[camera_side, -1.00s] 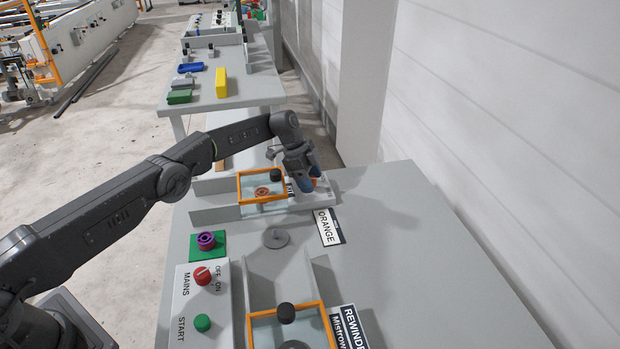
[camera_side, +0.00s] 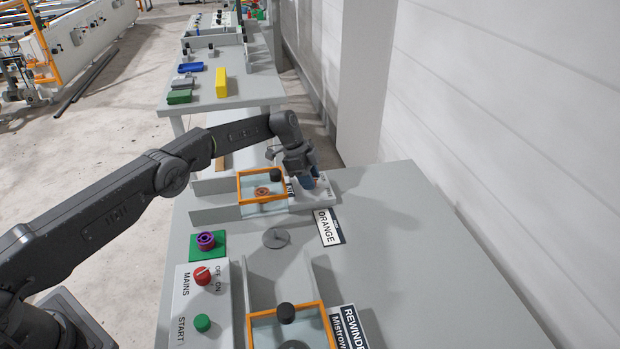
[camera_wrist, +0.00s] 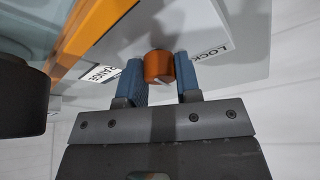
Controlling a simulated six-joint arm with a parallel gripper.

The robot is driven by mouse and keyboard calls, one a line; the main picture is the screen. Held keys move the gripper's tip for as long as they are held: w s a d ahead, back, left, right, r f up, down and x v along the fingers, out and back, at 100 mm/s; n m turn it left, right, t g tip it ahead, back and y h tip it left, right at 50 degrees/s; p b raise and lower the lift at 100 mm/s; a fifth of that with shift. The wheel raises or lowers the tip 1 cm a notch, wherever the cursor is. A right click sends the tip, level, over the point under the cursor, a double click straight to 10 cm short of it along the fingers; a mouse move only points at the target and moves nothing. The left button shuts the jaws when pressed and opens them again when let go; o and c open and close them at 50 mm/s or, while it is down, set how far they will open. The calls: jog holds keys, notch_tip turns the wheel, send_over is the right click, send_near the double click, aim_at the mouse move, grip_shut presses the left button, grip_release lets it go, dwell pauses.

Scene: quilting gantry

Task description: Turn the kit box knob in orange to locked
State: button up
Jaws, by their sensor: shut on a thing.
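My gripper (camera_side: 310,184) is at the right end of the kit box's pale label plate (camera_side: 324,195) in the side view, and it hides the knob there. In the wrist view, my gripper (camera_wrist: 158,78) has its two blue fingers around the orange knob (camera_wrist: 158,66), shut on it. A pale mark shows on the knob's near side. Part of a "LOCK" label (camera_wrist: 222,52) is to the right of the knob. The kit box's orange-framed clear lid (camera_side: 247,205) is just left of my gripper and looks closed. I cannot tell which setting the knob points to.
A black lid knob (camera_side: 275,174) stands on the frame, and it looms at the left in the wrist view (camera_wrist: 22,100). A second orange-framed box (camera_side: 322,312) and a switch panel (camera_side: 185,325) are nearer. The table's right side is clear.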

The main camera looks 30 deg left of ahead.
jog(key=shift+s+n, duration=0.1)
jog(key=shift+n, duration=0.6)
jog(key=n+t, duration=0.1)
jog(key=n, duration=0.2)
jog(key=shift+d+y, duration=0.1)
jog(key=shift+y, duration=0.3)
jog(key=shift+n+t+y, duration=0.6)
jog(key=shift+n+t, duration=0.1)
jog(key=shift+n, duration=1.4)
jog(key=o, duration=0.9)
jog(key=shift+o, duration=0.2)
jog(key=v, duration=1.4)
jog(key=shift+s+f, duration=0.1)
